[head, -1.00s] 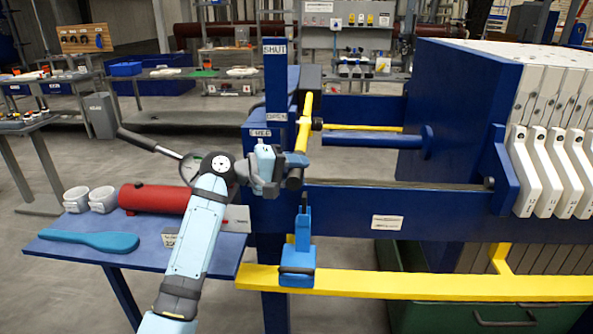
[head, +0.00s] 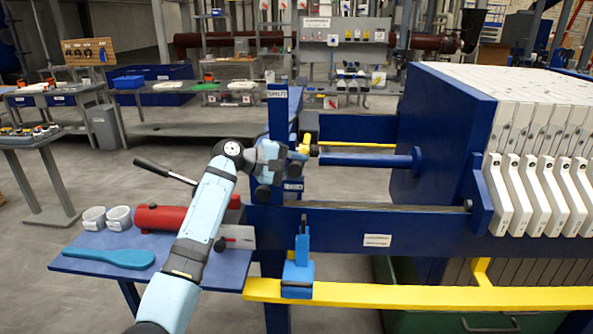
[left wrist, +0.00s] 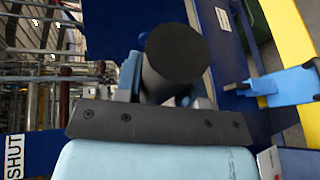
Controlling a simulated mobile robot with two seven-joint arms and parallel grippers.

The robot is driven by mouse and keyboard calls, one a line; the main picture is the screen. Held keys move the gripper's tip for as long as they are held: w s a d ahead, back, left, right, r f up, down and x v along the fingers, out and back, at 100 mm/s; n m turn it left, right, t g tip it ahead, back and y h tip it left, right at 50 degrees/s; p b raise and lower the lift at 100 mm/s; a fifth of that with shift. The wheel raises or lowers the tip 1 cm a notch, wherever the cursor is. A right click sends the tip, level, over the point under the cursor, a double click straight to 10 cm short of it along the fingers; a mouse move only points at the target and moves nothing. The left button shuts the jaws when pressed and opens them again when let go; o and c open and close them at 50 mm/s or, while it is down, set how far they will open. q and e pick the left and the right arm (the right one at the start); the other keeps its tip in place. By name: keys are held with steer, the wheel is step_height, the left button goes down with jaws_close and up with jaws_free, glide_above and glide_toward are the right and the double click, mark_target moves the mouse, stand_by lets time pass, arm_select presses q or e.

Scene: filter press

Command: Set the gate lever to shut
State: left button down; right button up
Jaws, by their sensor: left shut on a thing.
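The gate lever (head: 301,148) is yellow and joins the blue press frame by a dark hub. It looks foreshortened in the head view, partly behind my left gripper (head: 280,160). In the left wrist view, the lever's thick dark round grip (left wrist: 176,60) sits between the fingers, and my left gripper (left wrist: 165,92) is shut on it. A lower label (head: 293,187) is too small to read surely. My right gripper is not in view.
A blue clamp-like device (head: 298,275) stands on the yellow rail (head: 410,296) below. A side shelf (head: 85,259) holds a red cylinder (head: 160,218), white cups (head: 118,216) and a blue paddle (head: 105,258). White filter plates (head: 520,195) stand at the right.

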arm_select(q)
steer(key=w+r+p, duration=0.1)
steer(key=r+p, duration=0.1)
steer(key=r, duration=0.1)
steer(key=w+r+n+g+p, duration=0.1)
steer(key=w+r+p, duration=0.1)
steer(key=r+p, duration=0.1)
steer(key=w+r+n+p, duration=0.1)
steer(key=r+p, duration=0.2)
steer(key=shift+w+r+g+y, duration=0.15)
steer(key=shift+r+g+y, duration=0.05)
steer(key=shift+g+y, duration=0.1)
steer(key=shift+w+r+n+p, duration=0.4)
steer(key=shift+w+r+p, duration=0.35)
steer(key=shift+p, duration=0.3)
steer(key=shift+a+r, duration=0.1)
steer(key=shift+r, duration=0.2)
steer(key=c, duration=1)
jaws_free()
steer(key=shift+o, duration=1.3)
steer(key=shift+w+f, duration=0.1)
steer(key=shift+f, duration=0.1)
